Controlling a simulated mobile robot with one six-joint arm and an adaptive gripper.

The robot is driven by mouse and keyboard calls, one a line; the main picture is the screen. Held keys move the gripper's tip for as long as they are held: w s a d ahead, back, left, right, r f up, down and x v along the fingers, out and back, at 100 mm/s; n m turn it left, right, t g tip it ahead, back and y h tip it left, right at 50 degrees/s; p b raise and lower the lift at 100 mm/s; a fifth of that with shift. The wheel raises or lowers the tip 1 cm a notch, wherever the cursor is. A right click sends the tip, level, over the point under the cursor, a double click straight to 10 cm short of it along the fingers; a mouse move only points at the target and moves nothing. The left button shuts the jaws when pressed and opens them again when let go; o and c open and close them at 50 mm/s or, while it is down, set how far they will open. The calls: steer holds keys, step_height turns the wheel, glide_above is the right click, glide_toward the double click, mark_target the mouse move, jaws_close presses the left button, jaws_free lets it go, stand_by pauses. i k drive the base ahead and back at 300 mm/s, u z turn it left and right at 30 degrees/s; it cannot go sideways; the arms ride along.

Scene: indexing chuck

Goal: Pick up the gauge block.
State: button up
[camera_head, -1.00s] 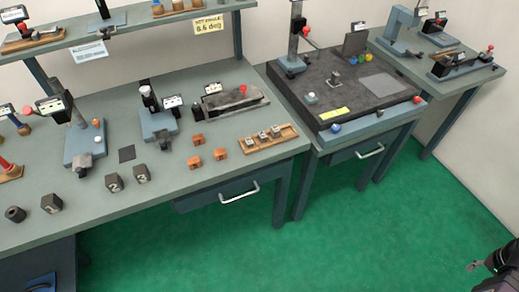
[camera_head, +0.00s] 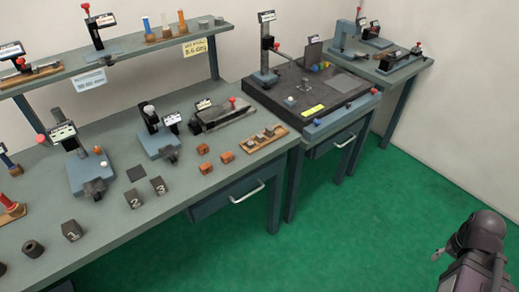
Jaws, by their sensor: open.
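Several small blocks could be the gauge block, and I cannot tell which is meant. Small grey metal pieces (camera_head: 269,131) sit in a wooden tray (camera_head: 251,150) near the bench's front right edge. Three small orange-brown blocks (camera_head: 227,157) lie just left of it. Dark blocks marked 1 (camera_head: 72,231), 2 (camera_head: 134,199) and 3 (camera_head: 158,187) stand along the front of the bench. My gripper (camera_head: 438,256) shows small at the lower right, over the floor, far from all these blocks and empty as far as I see.
Gauge stands (camera_head: 158,143) and a long dark fixture (camera_head: 223,115) stand on the bench. A shelf (camera_head: 130,57) runs above it. A dark surface plate (camera_head: 318,103) is on the middle table, another table (camera_head: 403,72) beyond. The green floor (camera_head: 350,215) in front is clear.

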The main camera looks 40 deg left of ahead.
mark_target(260, 137)
steer(key=z, duration=0.05)
steer(key=k, duration=1.45)
steer(key=u, duration=1.85)
steer(key=i, duration=1)
